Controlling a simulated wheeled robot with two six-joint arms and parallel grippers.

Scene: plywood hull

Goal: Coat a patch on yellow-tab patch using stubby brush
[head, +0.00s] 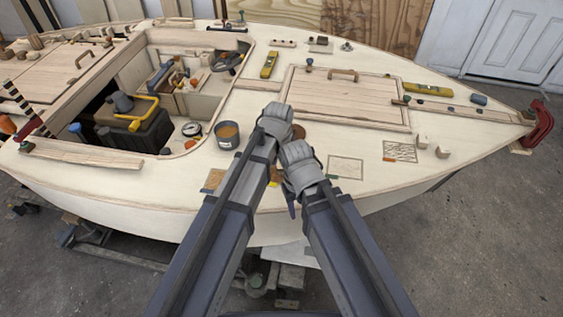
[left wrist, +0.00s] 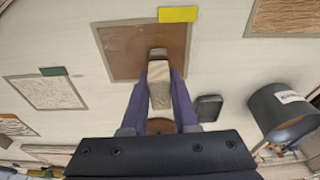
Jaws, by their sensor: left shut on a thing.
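The yellow-tab patch (left wrist: 120,48) is a brown square with a pale border and a yellow tab (left wrist: 178,14) on its edge. In the head view my arms mostly hide it, and only its yellow tab (head: 273,184) shows. My left gripper (left wrist: 159,78) is shut on the stubby brush (left wrist: 159,94), whose pale wooden body sits between the fingers. The brush tip (left wrist: 157,52) lies over the patch; I cannot tell whether it touches. My right gripper (head: 300,163) is beside the left one, its fingers hidden. The dark pot (head: 228,136) holds amber liquid and also shows in the left wrist view (left wrist: 280,108).
A pale patch (head: 345,168) with a green tab and a streaked patch (head: 400,152) lie to the right. A tan patch (head: 214,180) lies left. The open cockpit with a black toolbox (head: 140,130) is beyond the pot. A hatch (head: 345,98) lies behind my grippers.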

